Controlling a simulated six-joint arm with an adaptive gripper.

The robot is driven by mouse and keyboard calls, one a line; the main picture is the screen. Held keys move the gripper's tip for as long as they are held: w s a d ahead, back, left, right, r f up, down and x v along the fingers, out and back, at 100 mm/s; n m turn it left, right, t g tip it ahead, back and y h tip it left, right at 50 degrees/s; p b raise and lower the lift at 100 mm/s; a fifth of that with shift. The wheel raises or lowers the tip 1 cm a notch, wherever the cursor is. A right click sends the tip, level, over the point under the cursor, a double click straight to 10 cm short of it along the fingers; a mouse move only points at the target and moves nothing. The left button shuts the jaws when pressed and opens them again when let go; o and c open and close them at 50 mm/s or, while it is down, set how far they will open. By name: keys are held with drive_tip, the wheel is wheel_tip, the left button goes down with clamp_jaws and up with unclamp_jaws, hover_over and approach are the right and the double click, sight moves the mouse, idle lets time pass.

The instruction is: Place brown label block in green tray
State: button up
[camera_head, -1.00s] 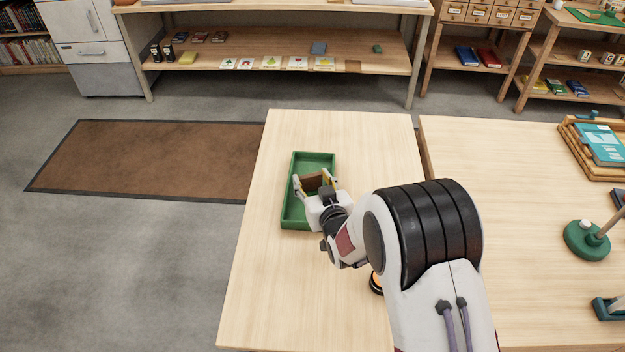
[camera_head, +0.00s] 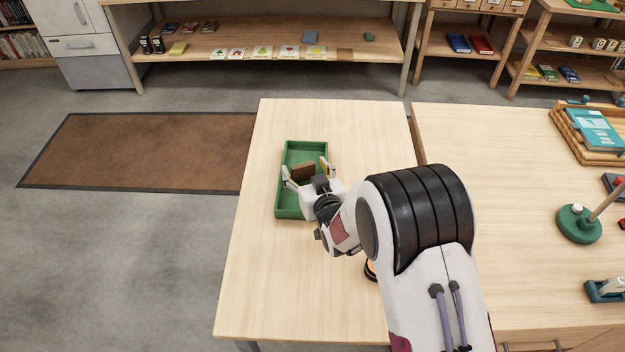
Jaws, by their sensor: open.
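The green tray (camera_head: 287,207) lies on the near wooden table, left of my arm. The brown label block (camera_head: 303,171) is inside the tray's outline, near its middle. My gripper (camera_head: 306,168) is over the tray with its fingers spread wide, one on each side of the block and apart from it. The gripper's body hides the tray's right front part. Whether the block rests flat on the tray floor cannot be told.
An orange and black round object (camera_head: 371,269) is partly hidden behind my arm. A second table at right holds a wooden tray with a teal book (camera_head: 594,131) and a green-based stand (camera_head: 578,223). The table behind the green tray is clear.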

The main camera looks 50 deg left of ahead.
drive_tip(key=v, duration=1.2)
idle(0.4)
drive_tip(key=shift+r, duration=0.1)
idle(0.6)
drive_tip(key=w+d+r+m+t+h, duration=0.1)
drive_tip(key=w+d+r+m+h, duration=0.1)
drive_tip(key=w+d+r, duration=0.4)
drive_tip(key=w+d+r+m+t+h, duration=0.1)
drive_tip(key=w+d+r+h, duration=0.15)
drive_tip(key=w+d, duration=0.4)
drive_tip(key=d+r+m+h, duration=0.2)
drive_tip(key=d+r, duration=0.2)
drive_tip(key=d, duration=0.5)
drive_tip(key=d+r+m+h, duration=0.1)
drive_tip(key=d+r+h, duration=0.15)
drive_tip(key=d, duration=0.75)
drive_tip(key=s+d+r+m+h, duration=0.15)
drive_tip(key=s+d, duration=0.25)
drive_tip(key=d, duration=0.4)
drive_tip(key=s+d+r+m+h, duration=0.1)
drive_tip(key=s+d+r+m, duration=0.25)
drive_tip(key=d, duration=0.55)
drive_tip(key=s+d+m+g+h, duration=0.1)
drive_tip(key=s+d+m+g, duration=0.1)
drive_tip(key=s+d, duration=0.6)
drive_tip(key=s, duration=0.6)
drive_tip(key=shift+s+d+g+h, duration=0.15)
drive_tip(key=shift+s+g+h, duration=0.05)
drive_tip(key=shift+g+h, duration=0.15)
